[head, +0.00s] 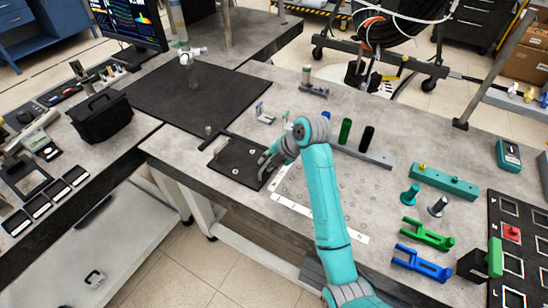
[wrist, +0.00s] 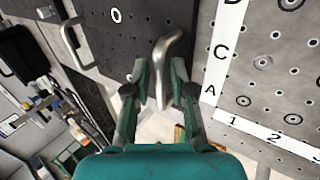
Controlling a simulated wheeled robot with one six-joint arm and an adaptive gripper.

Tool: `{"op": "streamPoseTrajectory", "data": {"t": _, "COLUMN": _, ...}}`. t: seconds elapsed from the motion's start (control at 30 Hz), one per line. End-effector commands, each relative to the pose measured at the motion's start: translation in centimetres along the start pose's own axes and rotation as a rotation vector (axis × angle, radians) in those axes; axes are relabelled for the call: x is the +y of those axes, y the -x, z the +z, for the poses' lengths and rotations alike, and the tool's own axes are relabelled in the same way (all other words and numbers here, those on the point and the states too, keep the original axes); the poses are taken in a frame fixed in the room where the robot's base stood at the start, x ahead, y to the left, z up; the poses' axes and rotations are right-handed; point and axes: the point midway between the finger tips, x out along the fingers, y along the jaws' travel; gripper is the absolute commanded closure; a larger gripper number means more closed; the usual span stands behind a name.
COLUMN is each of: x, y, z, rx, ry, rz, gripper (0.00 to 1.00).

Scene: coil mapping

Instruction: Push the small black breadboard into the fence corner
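The small black breadboard (head: 236,165) lies flat on the grey table near its front edge, with a few pale spots on top. In the wrist view the dark board (wrist: 135,35) fills the upper middle. A bent silver handle (wrist: 163,62) at its right side lies between the fingers of my gripper (wrist: 161,85), with gaps showing on both sides. My gripper (head: 268,157) is at the board's right end in the head view. A low dark strip runs along the board's far side, perhaps the fence; its corner is not clear.
A lettered and numbered hole grid (head: 318,200) lies right of the board. A larger black mat (head: 190,98) is behind left. Green and black cylinders (head: 345,131) stand behind my arm. Green and blue forks (head: 425,234) lie at the right.

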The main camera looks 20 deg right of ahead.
Motion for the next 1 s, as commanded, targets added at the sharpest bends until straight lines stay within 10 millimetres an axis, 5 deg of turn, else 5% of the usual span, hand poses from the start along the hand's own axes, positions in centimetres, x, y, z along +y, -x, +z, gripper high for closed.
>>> {"op": "streamPoseTrajectory", "data": {"t": 0.37, "x": -0.02, "y": -0.63, "z": 0.02, "rx": -0.001, "ry": 0.000, "rz": 0.000, "gripper": 0.76}}
{"op": "streamPoseTrajectory", "data": {"t": 0.5, "x": -0.02, "y": -0.62, "z": 0.03, "rx": -0.001, "ry": 0.000, "rz": 0.000, "gripper": 1.00}}
{"op": "streamPoseTrajectory", "data": {"t": 1.0, "x": 0.47, "y": -0.87, "z": 0.05, "rx": -0.001, "ry": 0.001, "rz": 0.000, "gripper": 1.00}}
